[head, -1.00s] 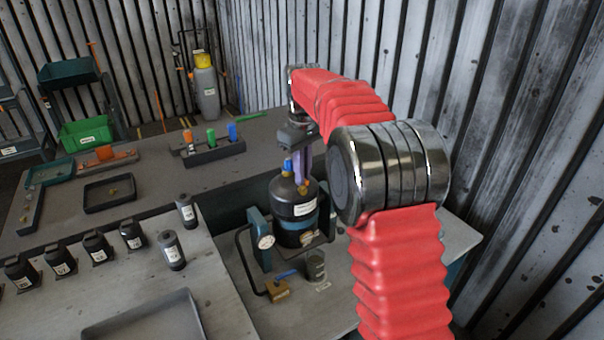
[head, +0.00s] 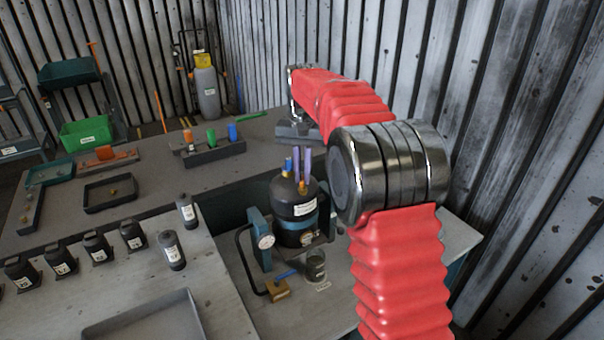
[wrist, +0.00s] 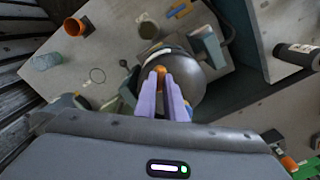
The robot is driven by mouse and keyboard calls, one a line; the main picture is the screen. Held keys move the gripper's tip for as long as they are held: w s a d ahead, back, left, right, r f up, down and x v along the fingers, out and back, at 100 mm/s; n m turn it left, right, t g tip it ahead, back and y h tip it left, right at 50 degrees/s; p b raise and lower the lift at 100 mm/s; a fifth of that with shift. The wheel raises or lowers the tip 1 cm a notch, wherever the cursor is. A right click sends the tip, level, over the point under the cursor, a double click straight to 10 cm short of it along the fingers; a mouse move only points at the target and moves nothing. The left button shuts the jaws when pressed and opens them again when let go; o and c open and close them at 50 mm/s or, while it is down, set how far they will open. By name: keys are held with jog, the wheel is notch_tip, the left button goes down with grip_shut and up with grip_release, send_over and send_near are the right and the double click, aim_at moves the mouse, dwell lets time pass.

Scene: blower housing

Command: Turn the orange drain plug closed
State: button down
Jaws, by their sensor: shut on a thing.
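The orange drain plug (head: 302,188) sits on the upper shoulder of a black rounded vessel (head: 292,208) with a white label. My gripper (head: 303,178) comes down on it from above, its two purple fingers shut on the plug. In the wrist view the orange plug (wrist: 159,70) shows between the fingertips (wrist: 160,76), over the dark vessel (wrist: 210,50). The fingers cover part of the plug, and its seating on the vessel cannot be made out. A blue-topped fitting (head: 287,166) stands just left of the fingers.
A teal post with a round gauge (head: 265,241) stands left of the vessel. In front are a brass valve with a blue lever (head: 278,289) and a grey cup (head: 315,264). A rack with coloured handles (head: 211,148) is behind left. The corrugated wall is close on the right.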

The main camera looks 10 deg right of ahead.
aim_at(303, 178)
jog(key=m, duration=0.4)
jog(key=shift+m, duration=0.3)
jog(key=m, duration=0.4)
jog(key=shift+m, duration=0.3)
jog(key=c, duration=1.8)
grip_release()
jog(key=shift+c, duration=0.2)
notch_tip(303, 178, up, 14)
jog(key=shift+f, duration=0.15)
